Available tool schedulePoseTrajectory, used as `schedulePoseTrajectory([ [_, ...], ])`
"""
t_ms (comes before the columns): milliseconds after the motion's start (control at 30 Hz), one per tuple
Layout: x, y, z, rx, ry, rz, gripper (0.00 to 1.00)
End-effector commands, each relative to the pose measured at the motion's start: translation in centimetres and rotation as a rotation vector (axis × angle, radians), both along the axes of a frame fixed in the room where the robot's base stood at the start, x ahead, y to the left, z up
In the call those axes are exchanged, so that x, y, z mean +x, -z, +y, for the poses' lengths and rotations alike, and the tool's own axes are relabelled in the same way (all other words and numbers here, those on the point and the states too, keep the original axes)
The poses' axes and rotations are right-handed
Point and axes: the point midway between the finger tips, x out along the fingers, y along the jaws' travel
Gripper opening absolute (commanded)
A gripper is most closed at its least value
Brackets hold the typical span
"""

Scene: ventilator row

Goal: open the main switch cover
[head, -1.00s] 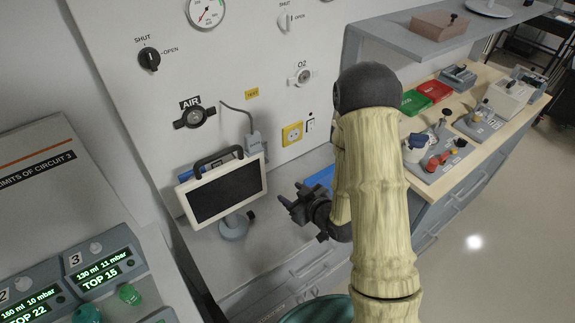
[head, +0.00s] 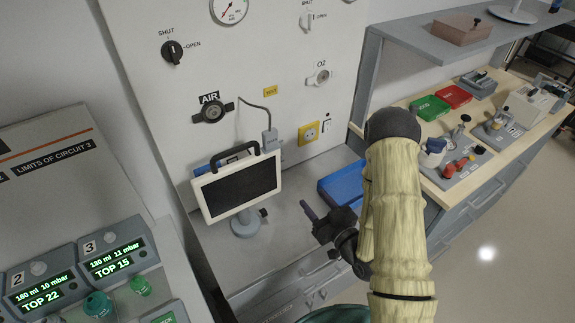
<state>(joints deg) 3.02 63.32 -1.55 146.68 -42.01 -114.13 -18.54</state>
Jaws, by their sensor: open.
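No part marked as a main switch can be made out. A pinkish-brown box-like lid (head: 461,29) with a small dark knob sits on the raised grey shelf at the upper right of the head view; I cannot tell whether it is the main switch cover. My gripper (head: 317,218) is open and empty, its dark fingers pointing left. It is above the grey counter, right of the small monitor and in front of the blue tray, well apart from the lid. My arm hides part of the counter and bench behind it.
The monitor (head: 238,188) on its stand is close left of my gripper. The blue tray (head: 341,184) lies on the grey counter (head: 285,212). Green (head: 429,108) and red (head: 455,96) trays and several devices crowd the wooden bench. Open floor (head: 490,275) lies at lower right.

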Motion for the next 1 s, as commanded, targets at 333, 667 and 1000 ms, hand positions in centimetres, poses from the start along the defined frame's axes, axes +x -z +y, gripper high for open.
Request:
schedulePoseTrajectory([
  [333, 1.6, 0.5, 1.3, -0.004, -0.006, -0.004, 0.47],
  [667, 5.5, -0.4, 4.1, 0.001, -0.005, -0.003, 0.47],
  [1000, 10.4, -0.3, 7.4, 0.001, -0.005, -0.002, 0.47],
])
